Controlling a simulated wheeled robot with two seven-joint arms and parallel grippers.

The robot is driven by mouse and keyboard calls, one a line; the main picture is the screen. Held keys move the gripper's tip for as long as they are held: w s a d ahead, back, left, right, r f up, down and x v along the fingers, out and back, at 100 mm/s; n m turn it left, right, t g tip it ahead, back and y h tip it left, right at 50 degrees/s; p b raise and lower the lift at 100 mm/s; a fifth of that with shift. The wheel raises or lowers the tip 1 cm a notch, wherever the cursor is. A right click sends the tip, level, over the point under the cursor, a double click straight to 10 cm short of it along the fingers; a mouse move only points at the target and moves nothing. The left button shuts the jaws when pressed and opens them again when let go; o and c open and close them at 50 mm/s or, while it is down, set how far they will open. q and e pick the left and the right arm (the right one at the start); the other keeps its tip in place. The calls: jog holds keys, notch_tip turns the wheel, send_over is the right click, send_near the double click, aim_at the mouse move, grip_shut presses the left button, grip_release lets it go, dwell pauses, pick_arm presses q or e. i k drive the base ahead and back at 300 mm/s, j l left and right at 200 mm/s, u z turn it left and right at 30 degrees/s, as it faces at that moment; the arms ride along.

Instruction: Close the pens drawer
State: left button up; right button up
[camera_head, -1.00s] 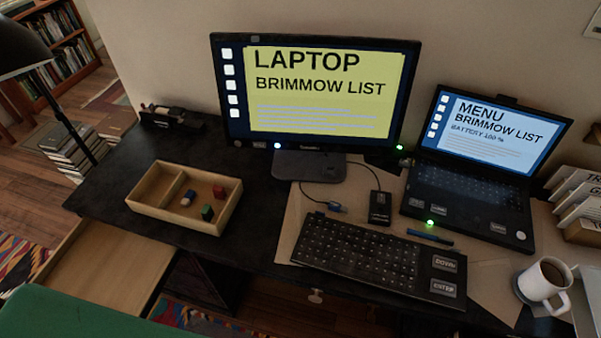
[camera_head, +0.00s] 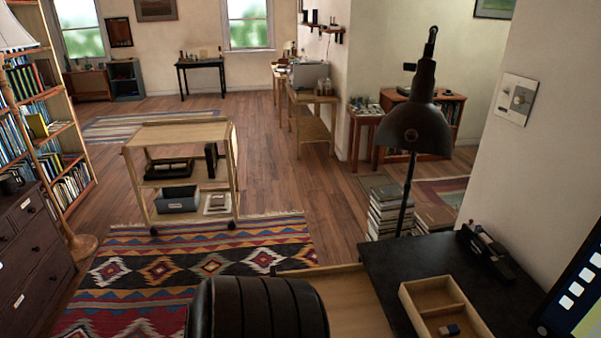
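A light wooden, shallow surface (camera_head: 358,292) sticks out from the left side of the dark desk (camera_head: 395,255). It looks like a pulled-out drawer or board, and its near part is hidden. I cannot read any label on it. A dark dresser (camera_head: 38,268) with several drawers and small pale labels stands at the left edge. The labels are too small to read, so I cannot tell which drawer is for pens. Neither of my grippers is in view.
A black ribbed rounded shape, like a chair back (camera_head: 258,308), fills the bottom middle. A wooden cart (camera_head: 182,132) stands beyond the patterned rug (camera_head: 110,275). A wooden box (camera_head: 408,296) and a black lamp (camera_head: 415,130) are at the desk. Open wooden floor lies behind.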

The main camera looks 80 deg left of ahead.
aim_at(354, 309)
jog(key=u, duration=0.45)
jog(key=k+j+u, duration=0.1)
jog(key=u, duration=0.35)
jog(key=j+u, duration=0.1)
jog(key=u, duration=0.4)
jog(key=j+u, duration=0.15)
jog(key=u, duration=0.3)
jog(key=k+j+u, duration=0.1)
jog(key=u, duration=0.35)
